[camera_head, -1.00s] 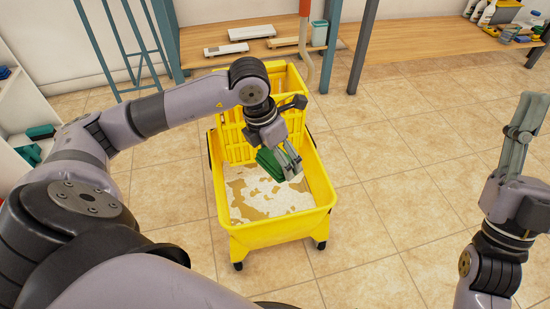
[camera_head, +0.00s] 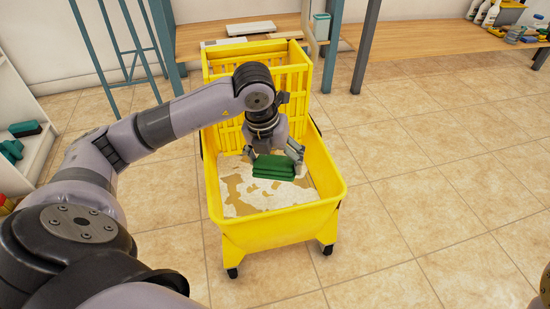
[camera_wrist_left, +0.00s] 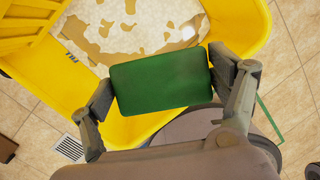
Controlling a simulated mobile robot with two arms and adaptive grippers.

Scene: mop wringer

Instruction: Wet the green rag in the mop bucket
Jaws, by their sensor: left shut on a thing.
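The folded green rag (camera_head: 273,167) is held between the fingers of my left gripper (camera_head: 275,160), inside the mop bucket. It also shows in the left wrist view (camera_wrist_left: 161,82), with a finger of the left gripper (camera_wrist_left: 160,90) at each side. The yellow mop bucket (camera_head: 275,226) stands on the floor with foamy, brownish water (camera_head: 252,192) in it. The rag appears above the water; whether its underside touches cannot be told. My right gripper is out of view.
The yellow wringer (camera_head: 226,134) rises at the bucket's back. A wooden shelf (camera_head: 455,50) stands behind at the right. A white shelf (camera_head: 32,145) with green items is at the left. The tiled floor (camera_head: 430,170) to the right is clear.

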